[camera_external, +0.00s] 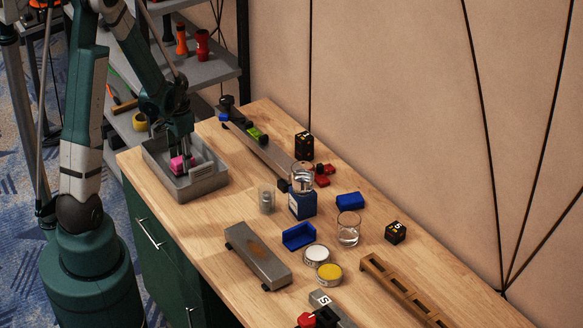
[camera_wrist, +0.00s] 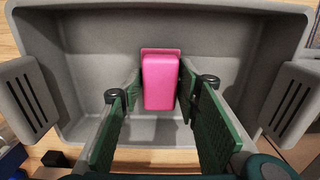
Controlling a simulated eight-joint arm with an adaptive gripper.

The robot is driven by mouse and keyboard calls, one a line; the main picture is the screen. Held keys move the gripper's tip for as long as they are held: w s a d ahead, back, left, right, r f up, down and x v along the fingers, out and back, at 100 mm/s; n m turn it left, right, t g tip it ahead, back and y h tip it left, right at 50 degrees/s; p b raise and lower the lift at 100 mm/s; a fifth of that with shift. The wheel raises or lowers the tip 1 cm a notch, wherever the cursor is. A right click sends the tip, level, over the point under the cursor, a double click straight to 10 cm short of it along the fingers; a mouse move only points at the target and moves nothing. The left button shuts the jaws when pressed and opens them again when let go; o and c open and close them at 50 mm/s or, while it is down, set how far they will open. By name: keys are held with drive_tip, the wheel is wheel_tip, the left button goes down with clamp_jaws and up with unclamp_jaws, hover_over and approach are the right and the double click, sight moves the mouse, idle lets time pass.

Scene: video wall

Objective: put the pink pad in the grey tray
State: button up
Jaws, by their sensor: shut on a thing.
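The pink pad (camera_external: 178,165) is between the fingers of my gripper (camera_external: 182,160), inside the grey tray (camera_external: 208,184) on the wooden table. In the wrist view the pink pad (camera_wrist: 160,82) sits between the green fingers of my gripper (camera_wrist: 160,90), near the back wall of the grey tray (camera_wrist: 95,40). My gripper is shut on the pad. The pad is low in the tray; I cannot tell whether it touches the floor. Part of it is hidden by the fingers in the external view.
A long metal rail (camera_external: 258,145) lies just right of the tray. A clear cup (camera_external: 266,200), a blue box (camera_external: 302,204) with a glass on it, and a grey block (camera_external: 258,258) stand further right. Bare wood lies in front of the tray.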

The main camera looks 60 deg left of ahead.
drive_tip(key=shift+f, duration=0.3)
drive_tip(key=shift+f, duration=0.2)
drive_tip(key=o, duration=0.9)
drive_tip(key=shift+r, duration=0.25)
wheel_tip(320, 180, up, 12)
drive_tip(key=p, duration=0.1)
drive_tip(key=shift+p, duration=0.4)
idle(0.7)
